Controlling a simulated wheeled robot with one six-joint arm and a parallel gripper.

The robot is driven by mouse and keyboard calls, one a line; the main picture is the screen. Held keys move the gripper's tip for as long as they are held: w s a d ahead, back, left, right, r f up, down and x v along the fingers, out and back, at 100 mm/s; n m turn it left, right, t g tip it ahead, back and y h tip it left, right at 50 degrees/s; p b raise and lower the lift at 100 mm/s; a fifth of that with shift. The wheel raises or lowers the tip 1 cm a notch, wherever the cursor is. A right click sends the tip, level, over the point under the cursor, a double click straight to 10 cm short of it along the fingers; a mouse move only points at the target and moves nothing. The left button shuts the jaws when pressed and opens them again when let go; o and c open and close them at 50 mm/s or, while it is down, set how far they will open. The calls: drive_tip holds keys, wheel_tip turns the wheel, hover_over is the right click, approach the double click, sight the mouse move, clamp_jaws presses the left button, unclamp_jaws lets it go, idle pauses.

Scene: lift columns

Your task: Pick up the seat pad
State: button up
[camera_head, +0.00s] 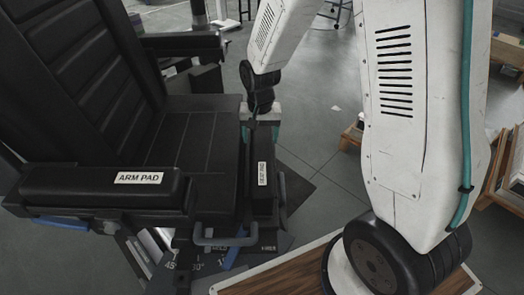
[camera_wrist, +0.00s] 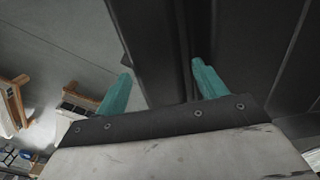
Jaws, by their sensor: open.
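The seat pad (camera_head: 262,205) is a long black block with a small white label reading SEAT PAD. It stands along the right side of the black chair seat (camera_head: 190,140). My gripper (camera_head: 260,130) is over the far end of the pad, open, with one teal finger on each side of the pad in this view. In the wrist view, my gripper (camera_wrist: 161,82) has its teal fingers spread, with the dark pad (camera_wrist: 155,45) showing between them. I cannot tell whether either finger touches it.
A black arm pad (camera_head: 90,188) with a white ARM PAD label lies along the chair's near side. A grey handle (camera_head: 222,240) sticks out below. A wood-topped surface (camera_head: 265,280) is at the bottom. Wooden crates (camera_head: 503,165) stand at the right. Open floor (camera_head: 315,120) lies right of the pad.

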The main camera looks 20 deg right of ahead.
drive_tip(key=f, duration=0.6)
drive_tip(key=shift+w+d+f, duration=0.1)
drive_tip(key=shift+d+f, duration=0.15)
drive_tip(key=shift+f, duration=0.1)
drive_tip(key=c, duration=0.8)
